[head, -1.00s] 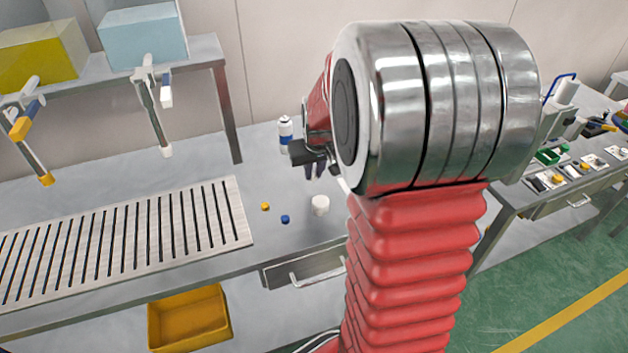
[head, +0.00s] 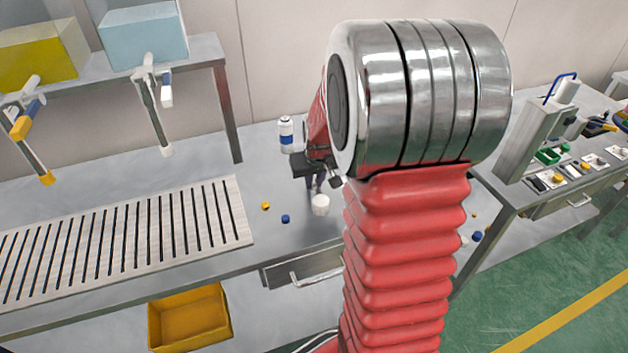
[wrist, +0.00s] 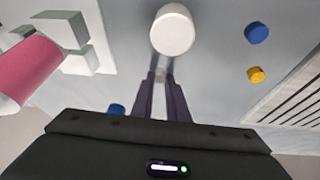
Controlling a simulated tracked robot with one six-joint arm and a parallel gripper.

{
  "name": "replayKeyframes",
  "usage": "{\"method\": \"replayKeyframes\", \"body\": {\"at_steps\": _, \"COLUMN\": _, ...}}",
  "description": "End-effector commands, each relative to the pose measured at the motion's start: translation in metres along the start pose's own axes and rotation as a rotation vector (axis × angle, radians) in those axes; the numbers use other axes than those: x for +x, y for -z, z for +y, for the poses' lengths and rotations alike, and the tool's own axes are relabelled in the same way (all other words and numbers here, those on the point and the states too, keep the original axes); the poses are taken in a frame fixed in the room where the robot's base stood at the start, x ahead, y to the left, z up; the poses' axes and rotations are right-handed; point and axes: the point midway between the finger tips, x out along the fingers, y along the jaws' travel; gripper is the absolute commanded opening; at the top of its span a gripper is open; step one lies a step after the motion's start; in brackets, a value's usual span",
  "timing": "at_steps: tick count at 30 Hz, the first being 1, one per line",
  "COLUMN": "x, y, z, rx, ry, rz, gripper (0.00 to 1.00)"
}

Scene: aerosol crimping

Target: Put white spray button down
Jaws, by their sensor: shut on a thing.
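My gripper (head: 315,188) is low over the bench, near a white round cap (head: 320,205).
A yellow piece (head: 265,206) and a blue piece (head: 285,219) lie left of the white cap. A blue-and-white can (head: 286,134) stands behind. A slotted rack (head: 130,235) fills the bench's left. A yellow bin (head: 190,318) is below.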

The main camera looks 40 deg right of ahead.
Motion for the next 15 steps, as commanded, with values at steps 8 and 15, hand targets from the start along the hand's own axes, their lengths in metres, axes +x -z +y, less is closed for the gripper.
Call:
{"method": "replayKeyframes", "body": {"at_steps": 8, "x": 0.0002, "y": -0.0002, "z": 0.0001, "rx": 0.0, "ry": 0.0, "rz": 0.0, "gripper": 0.32}}
{"method": "replayKeyframes", "body": {"at_steps": 15, "x": -0.0001, "y": 0.0, "z": 0.0001, "rx": 0.0, "ry": 0.0, "rz": 0.0, "gripper": 0.32}}
